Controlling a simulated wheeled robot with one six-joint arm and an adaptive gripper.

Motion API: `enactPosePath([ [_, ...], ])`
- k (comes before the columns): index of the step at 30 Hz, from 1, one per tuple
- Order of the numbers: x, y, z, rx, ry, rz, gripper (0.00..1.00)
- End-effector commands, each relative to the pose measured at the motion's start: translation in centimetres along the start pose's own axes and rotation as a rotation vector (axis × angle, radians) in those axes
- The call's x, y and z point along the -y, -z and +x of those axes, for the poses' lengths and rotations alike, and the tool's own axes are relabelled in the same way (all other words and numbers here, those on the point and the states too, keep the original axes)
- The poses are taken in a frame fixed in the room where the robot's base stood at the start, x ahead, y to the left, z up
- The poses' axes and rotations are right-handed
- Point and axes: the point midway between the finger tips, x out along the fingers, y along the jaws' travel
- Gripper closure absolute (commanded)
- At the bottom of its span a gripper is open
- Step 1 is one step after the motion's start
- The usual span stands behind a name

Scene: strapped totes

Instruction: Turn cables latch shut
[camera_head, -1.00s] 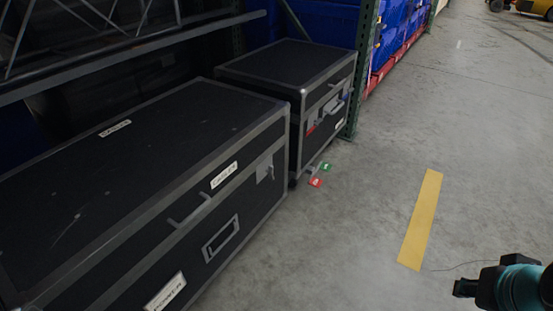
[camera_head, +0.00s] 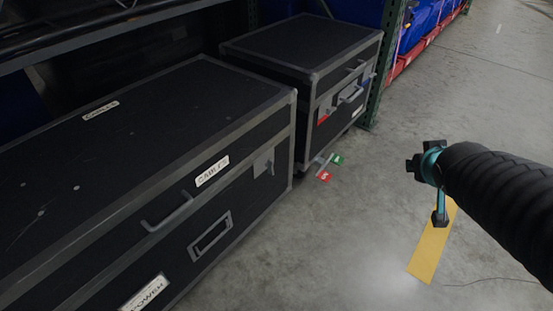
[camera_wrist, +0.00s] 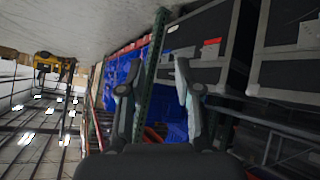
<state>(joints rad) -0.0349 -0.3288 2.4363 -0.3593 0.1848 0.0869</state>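The near black case (camera_head: 75,190) with grey metal edges fills the left of the head view. A white CABLES label (camera_head: 212,171) is on its front, and a grey latch plate (camera_head: 264,162) sits right of that label near the corner. I cannot tell how the latch is turned. A bar handle (camera_head: 167,212) and a framed recess (camera_head: 211,236) are lower on the front. My arm reaches in from the right, over the floor and well apart from the cases. In the wrist view, my gripper (camera_wrist: 155,80) has its two fingers spread with nothing between them.
A second black case (camera_head: 300,48) with a red patch stands behind, beside a green rack post (camera_head: 388,65). Blue bins (camera_head: 420,22) are beyond. The floor with a yellow stripe (camera_head: 432,250) is open.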

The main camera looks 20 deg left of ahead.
Motion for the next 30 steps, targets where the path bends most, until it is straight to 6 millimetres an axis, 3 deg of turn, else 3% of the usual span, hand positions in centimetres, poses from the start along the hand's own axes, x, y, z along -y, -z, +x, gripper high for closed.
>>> enactPosePath([
  [1, 0.9, 0.5, 2.5, -0.037, 0.02, -0.038, 0.67],
  [6, 4.3, 2.8, 8.8, -0.203, 0.112, -0.157, 0.67],
  [10, 8.4, 3.5, 12.9, -0.328, 0.233, -0.23, 0.67],
  [15, 14.6, 2.6, 16.7, -0.482, 0.441, -0.284, 0.67],
  [19, 19.5, 0.7, 18.3, -0.59, 0.629, -0.285, 0.67],
  [24, 24.3, -2.2, 18.6, -0.701, 0.858, -0.238, 0.67],
  [30, 26.7, -4.2, 17.9, -0.773, 1.018, -0.176, 0.67],
])
